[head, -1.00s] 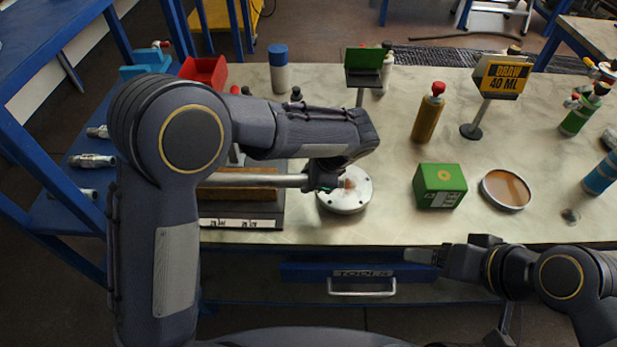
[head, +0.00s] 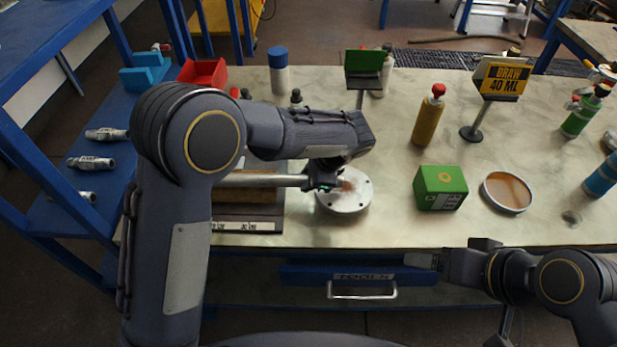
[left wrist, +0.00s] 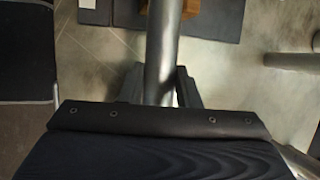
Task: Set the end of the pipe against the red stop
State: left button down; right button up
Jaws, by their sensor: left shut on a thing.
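The pipe (head: 262,181) is a grey metal tube lying roughly level over a brown wooden block (head: 245,196). My left gripper (head: 325,182) is shut on the pipe near its right end, above a round pale flanged disc (head: 345,196). In the left wrist view the fingers (left wrist: 160,88) sit on both sides of the pipe (left wrist: 163,45). The pipe's left end is hidden behind my left arm. I cannot make out the red stop for certain. My right gripper (head: 422,260) is in front of the table edge, apart from the pipe; its jaw opening is unclear.
A green box (head: 440,188), an amber cylinder with a red top (head: 428,116) and a sign on a stand (head: 500,80) stand to the right. A red bin (head: 203,73) and a blue-capped bottle (head: 278,70) are at the back left.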

aim_at(300, 175)
pick_arm(q)
jog(key=shift+w+f, duration=0.8)
jog(key=shift+w, duration=0.2)
jog(key=shift+a, duration=0.25)
jog(key=shift+a+b, duration=0.3)
jog(key=shift+a, duration=0.4)
jog(key=c, duration=1.1)
grip_release()
jog(key=shift+o, duration=0.5)
jog(key=shift+f, duration=0.1)
jog(key=shift+v, duration=4)
